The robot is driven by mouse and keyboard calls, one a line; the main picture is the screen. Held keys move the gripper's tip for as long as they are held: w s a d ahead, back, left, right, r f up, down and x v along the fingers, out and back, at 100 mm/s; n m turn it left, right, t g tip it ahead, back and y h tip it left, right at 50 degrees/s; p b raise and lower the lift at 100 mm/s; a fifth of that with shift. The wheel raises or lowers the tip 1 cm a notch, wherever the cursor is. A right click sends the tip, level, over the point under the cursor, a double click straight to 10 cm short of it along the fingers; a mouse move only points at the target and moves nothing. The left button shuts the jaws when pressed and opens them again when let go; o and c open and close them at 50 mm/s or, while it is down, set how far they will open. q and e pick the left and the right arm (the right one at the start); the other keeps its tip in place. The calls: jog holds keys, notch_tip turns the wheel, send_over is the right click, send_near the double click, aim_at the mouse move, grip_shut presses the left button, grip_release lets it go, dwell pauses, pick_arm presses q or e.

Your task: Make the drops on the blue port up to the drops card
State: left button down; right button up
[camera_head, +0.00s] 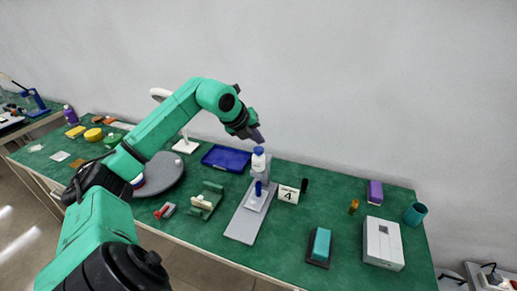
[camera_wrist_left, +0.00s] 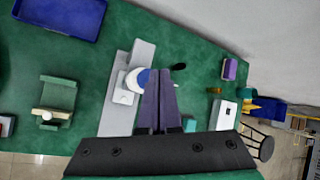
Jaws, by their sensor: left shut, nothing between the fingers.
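A grey stand (camera_head: 243,224) on the green table carries a white canister (camera_head: 258,163) with a blue top, and a blue upright piece (camera_head: 258,188) in front of and below it. I cannot tell for sure which blue part is the port. A white card (camera_head: 288,194) reading "4" stands just right of the stand. My left gripper (camera_head: 260,138) is shut and empty, just above the canister's blue top. In the left wrist view its shut fingers (camera_wrist_left: 158,72) overlap the edge of the blue top (camera_wrist_left: 143,77); contact is unclear. No drops are discernible. My right gripper is out of view.
A blue tray (camera_head: 226,158) lies behind left, and a green cradle (camera_head: 207,200) left of the stand. A dark cylinder (camera_head: 304,185) stands by the card. Right are a teal block (camera_head: 320,243), white box (camera_head: 383,243), purple box (camera_head: 375,192) and teal cup (camera_head: 415,213).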

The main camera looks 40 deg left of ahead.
aim_at(258, 150)
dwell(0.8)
pick_arm(q)
jog(key=shift+f+b, duration=0.45)
jog(key=shift+b, duration=0.05)
jog(key=shift+f+b, duration=0.6)
jog(key=shift+b, duration=0.05)
dwell(0.5)
jog(key=shift+r+p, duration=0.85)
jog(key=shift+r, duration=0.15)
notch_tip(258, 150, up, 5)
jog(key=p, duration=0.4)
jog(key=shift+r, duration=0.15)
